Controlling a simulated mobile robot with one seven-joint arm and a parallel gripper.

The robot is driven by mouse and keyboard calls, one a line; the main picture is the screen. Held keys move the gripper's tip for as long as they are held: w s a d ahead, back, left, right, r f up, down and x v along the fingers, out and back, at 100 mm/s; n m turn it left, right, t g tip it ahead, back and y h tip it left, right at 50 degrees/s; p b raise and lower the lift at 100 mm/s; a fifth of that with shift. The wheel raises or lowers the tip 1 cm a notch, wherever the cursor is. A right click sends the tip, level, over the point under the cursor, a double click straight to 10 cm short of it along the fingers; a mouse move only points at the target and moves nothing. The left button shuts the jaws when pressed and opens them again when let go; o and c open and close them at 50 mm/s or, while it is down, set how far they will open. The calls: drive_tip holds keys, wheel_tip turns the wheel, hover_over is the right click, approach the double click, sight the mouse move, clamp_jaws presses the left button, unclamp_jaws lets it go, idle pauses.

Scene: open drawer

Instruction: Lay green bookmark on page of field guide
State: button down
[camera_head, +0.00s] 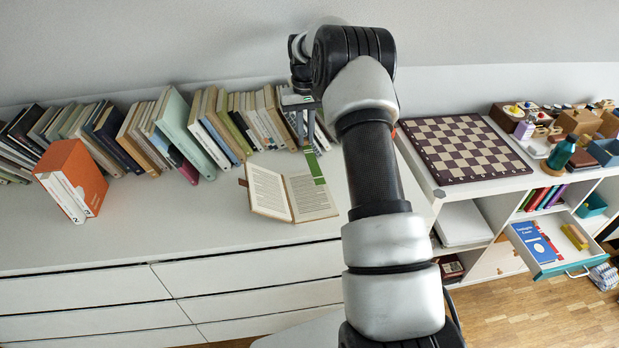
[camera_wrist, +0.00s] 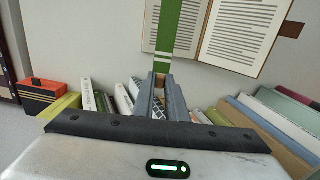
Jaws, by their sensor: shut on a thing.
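The green bookmark (camera_head: 315,167) is a flat strip with white stripes, held by my gripper (camera_head: 308,146) at its back end. In the wrist view the bookmark (camera_wrist: 167,30) extends from between the fingertips (camera_wrist: 161,78) of my shut gripper and overlaps the open field guide. The field guide (camera_head: 268,191) lies open on the white cabinet top, with printed text on both pages. The bookmark covers part of its right page (camera_head: 310,204); the book also shows in the wrist view (camera_wrist: 240,32). I cannot tell whether the bookmark touches the page.
A row of leaning books (camera_head: 215,128) stands along the wall behind the guide. An orange book group (camera_head: 80,172) stands at left. A chessboard (camera_head: 465,147) and an open drawer (camera_head: 545,240) are at right. The white top (camera_head: 150,225) left of the guide is clear.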

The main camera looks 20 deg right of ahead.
wheel_tip(320, 180, down, 8)
drive_tip(key=shift+f, duration=0.25)
drive_tip(key=shift+f, duration=0.1)
drive_tip(key=c, duration=1.8)
unclamp_jaws()
drive_tip(key=shift+b, duration=0.3)
drive_tip(key=shift+o, duration=0.2)
wheel_tip(320, 180, up, 12)
drive_tip(key=shift+r+p, duration=0.1)
drive_tip(key=shift+p, duration=0.5)
